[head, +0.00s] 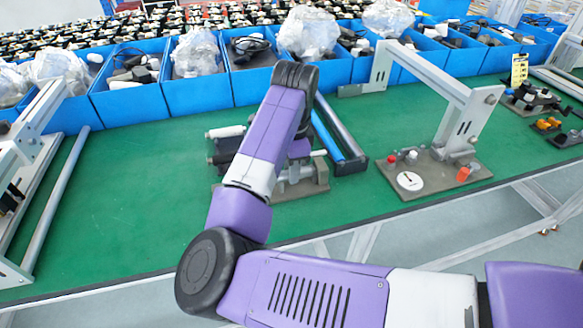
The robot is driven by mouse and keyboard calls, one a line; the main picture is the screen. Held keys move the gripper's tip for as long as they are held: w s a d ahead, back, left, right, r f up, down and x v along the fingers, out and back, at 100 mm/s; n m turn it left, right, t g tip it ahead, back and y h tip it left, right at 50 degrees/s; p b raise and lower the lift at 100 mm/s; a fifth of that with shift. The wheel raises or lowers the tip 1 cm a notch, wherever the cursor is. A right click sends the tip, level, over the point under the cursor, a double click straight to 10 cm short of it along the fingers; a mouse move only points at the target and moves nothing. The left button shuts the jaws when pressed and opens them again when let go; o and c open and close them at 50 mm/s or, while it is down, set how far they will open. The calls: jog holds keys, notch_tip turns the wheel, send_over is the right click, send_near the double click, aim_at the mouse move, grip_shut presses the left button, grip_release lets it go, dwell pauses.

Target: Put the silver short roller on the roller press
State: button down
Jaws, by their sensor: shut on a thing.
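The roller press (310,187), a low grey base with dark and pale rollers at its left, stands mid-table, largely covered by my purple and white arm. My gripper (299,149) hangs down behind my forearm, over the press; only a purple part of it shows and its fingertips are hidden. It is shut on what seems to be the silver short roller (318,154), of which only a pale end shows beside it. I cannot tell whether this roller touches the press.
Blue bins (202,88) with parts and plastic bags line the table's back. A grey arched fixture (440,185) stands further right. Green tabletop (130,195) is clear at left.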

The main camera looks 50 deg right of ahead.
jog(key=c, duration=1.1)
grip_release()
jog(key=shift+o, duration=0.2)
jog(key=shift+f, duration=0.1)
jog(key=shift+s+a+r, duration=0.1)
jog(key=shift+s+r, duration=0.05)
jog(key=shift+r, duration=1.8)
jog(key=shift+s+a+r, duration=0.1)
jog(key=shift+s+r, duration=0.05)
jog(key=shift+r, duration=1.8)
